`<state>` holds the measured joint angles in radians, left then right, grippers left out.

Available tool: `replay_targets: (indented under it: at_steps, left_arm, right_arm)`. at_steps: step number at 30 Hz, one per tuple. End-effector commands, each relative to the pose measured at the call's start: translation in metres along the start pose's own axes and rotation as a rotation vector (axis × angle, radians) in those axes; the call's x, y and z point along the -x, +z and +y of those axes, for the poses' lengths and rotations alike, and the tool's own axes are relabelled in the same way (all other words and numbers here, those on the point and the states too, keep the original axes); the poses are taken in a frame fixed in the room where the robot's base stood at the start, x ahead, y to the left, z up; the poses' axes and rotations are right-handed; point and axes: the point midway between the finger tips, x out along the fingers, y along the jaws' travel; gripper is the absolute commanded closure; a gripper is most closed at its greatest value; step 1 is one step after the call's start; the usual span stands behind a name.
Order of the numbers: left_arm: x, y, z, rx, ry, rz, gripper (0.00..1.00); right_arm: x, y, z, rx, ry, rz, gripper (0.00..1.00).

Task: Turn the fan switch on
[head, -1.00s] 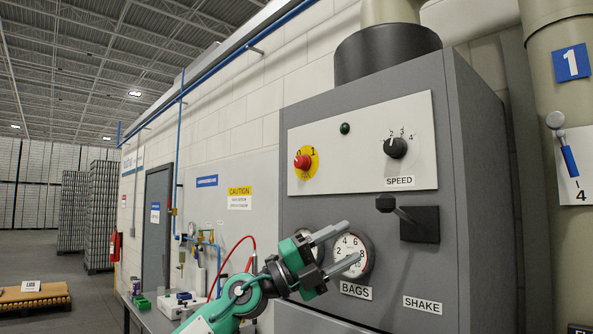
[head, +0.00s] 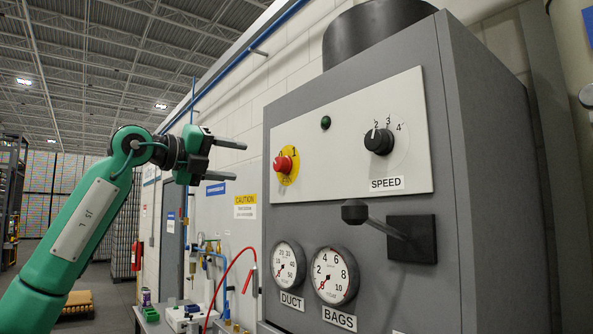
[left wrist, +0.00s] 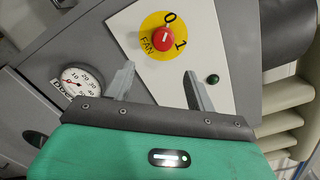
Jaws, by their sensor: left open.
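The fan switch is a red knob (head: 284,165) on a yellow disc, at the left of the light panel on the grey cabinet. In the left wrist view the knob (left wrist: 163,40) shows with the marks FAN, 0 and 1 around it; I cannot tell which mark it points to. My left gripper (head: 240,159) is raised left of the panel, with its fingers pointing right toward the switch. It is open and empty, apart from the knob. In the left wrist view the knob lies beyond the gap between the fingertips (left wrist: 158,80). My right gripper is not in view.
The grey cabinet (head: 500,200) also carries a green lamp (head: 325,122), a black speed knob (head: 379,141) and a protruding black lever (head: 385,228). DUCT (head: 288,263) and BAGS (head: 335,276) gauges sit below. A red hose (head: 232,275) hangs left of the cabinet.

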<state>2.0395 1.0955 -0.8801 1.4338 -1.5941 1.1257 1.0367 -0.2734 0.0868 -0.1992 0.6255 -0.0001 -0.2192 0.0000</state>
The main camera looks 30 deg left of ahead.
Motion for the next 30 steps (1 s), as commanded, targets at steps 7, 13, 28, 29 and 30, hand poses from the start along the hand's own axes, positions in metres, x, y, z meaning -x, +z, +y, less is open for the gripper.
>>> replay_targets:
  at_steps: [7,13,28,29,30]
  left_arm:
    - [-0.029,0.003,-0.003,0.001,0.003,0.000,0.44]
    - [-0.074,0.004,-0.005,0.001,0.003,0.002,0.44]
    - [-0.135,0.002,-0.001,0.000,0.000,-0.002,0.44]
    - [-0.136,0.002,-0.001,0.000,0.000,-0.002,0.44]
    - [-0.136,0.001,-0.001,0.000,0.000,-0.002,0.44]
  right_arm:
    - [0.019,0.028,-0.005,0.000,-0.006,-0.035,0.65]
    - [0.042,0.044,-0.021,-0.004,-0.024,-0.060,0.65]
    - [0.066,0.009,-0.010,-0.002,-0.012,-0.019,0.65]
    - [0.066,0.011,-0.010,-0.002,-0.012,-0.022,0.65]
    - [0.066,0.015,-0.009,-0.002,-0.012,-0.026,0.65]
